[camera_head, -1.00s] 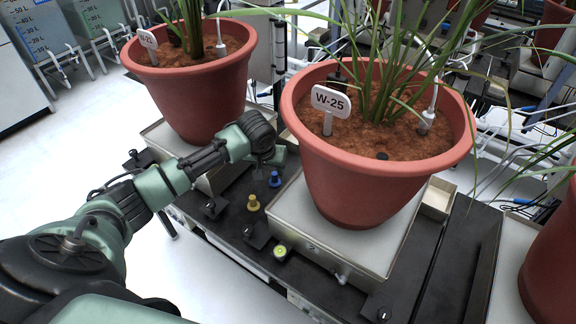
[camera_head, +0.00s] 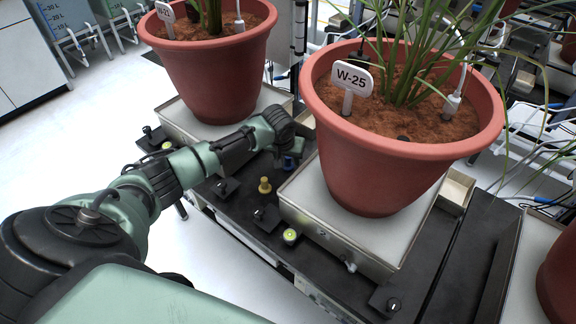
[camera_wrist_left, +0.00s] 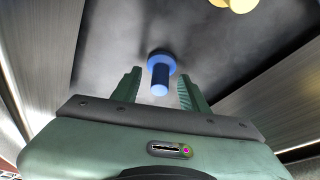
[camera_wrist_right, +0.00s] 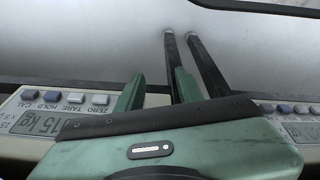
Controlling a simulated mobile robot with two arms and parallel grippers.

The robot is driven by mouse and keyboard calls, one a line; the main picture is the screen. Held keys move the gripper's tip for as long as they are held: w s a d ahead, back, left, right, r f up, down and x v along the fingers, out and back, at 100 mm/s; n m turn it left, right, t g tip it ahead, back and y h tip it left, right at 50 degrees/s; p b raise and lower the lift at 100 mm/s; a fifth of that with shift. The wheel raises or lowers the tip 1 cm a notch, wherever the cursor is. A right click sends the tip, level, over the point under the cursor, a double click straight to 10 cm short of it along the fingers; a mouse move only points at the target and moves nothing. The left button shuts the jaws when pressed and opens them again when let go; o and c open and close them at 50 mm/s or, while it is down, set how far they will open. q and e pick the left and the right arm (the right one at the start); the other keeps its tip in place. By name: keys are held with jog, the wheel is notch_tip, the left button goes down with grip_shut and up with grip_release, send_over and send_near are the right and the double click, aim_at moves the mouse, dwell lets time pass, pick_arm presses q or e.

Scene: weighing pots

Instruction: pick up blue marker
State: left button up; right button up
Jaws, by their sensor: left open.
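The blue marker (camera_head: 288,163) stands on the dark bench strip between two scales, partly covered by my left gripper in the head view. In the left wrist view the blue marker (camera_wrist_left: 160,72) is a small peg with a wide round base, upright between the fingers and close to their tips. My left gripper (camera_wrist_left: 158,88) is open, with a gap on both sides of the marker. My right gripper (camera_wrist_right: 155,82) is open and empty above the front of the scales, outside the head view.
A yellow marker (camera_head: 265,186) stands close by on the strip; a round yellow-green disc (camera_head: 290,236) lies nearer. Large terracotta pots (camera_head: 385,165) with plants stand on scales (camera_head: 300,210) either side. Two black bars (camera_wrist_right: 205,65) lie beyond my right gripper.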

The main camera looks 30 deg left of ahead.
pick_arm(q)
grip_shut()
